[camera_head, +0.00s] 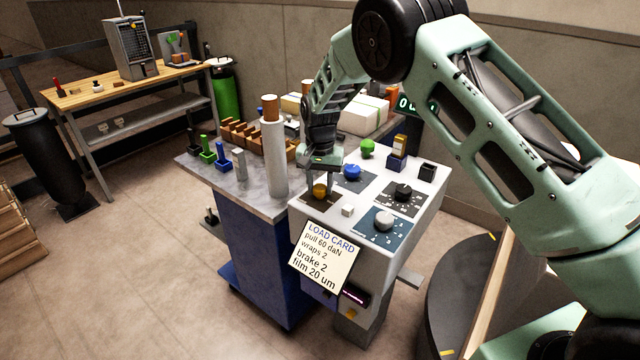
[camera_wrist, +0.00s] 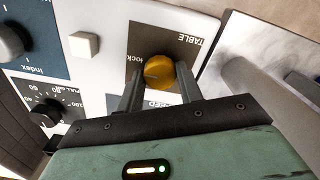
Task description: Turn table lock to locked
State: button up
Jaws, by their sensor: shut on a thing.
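The table lock is a yellow-orange knob (camera_head: 320,191) on a dark brown plate at the left corner of the white control panel. In the wrist view the knob (camera_wrist: 159,72) sits on the plate marked "TABLE", with part of the word "lock" to its left. My gripper (camera_wrist: 158,82) has one finger on each side of the knob and is shut on it. In the head view my gripper (camera_head: 320,178) comes down on the knob from above. The knob's pointer and exact setting cannot be made out.
Close by on the panel are a white button (camera_head: 348,210), a blue knob (camera_head: 352,172), a black dial (camera_head: 403,192), a grey knob (camera_head: 384,222) and a green knob (camera_head: 367,148). A tall white film roll (camera_head: 273,158) stands left of my gripper. A load card (camera_head: 325,256) hangs in front.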

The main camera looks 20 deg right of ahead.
aim_at(320, 187)
jog(key=o, duration=1)
notch_tip(320, 187, up, 18)
jog(key=b, duration=0.3)
jog(key=shift+f, duration=0.25)
jog(key=s+a+n+y, duration=0.1)
jog(key=s+a+n, duration=0.35)
jog(key=s, duration=0.75)
jog(key=s+a+n+y, duration=0.1)
jog(key=s+a+n, duration=0.3)
jog(key=s, duration=0.7)
jog(key=s+d+f+n, duration=0.1)
jog(key=s+f+n, duration=0.1)
jog(key=s, duration=0.7)
jog(key=s+d+f+n+h, duration=0.1)
jog(key=s+f+n, duration=0.1)
jog(key=s, duration=0.8)
jog(key=shift+s+f+n, duration=0.2)
jog(key=shift+n, duration=0.25)
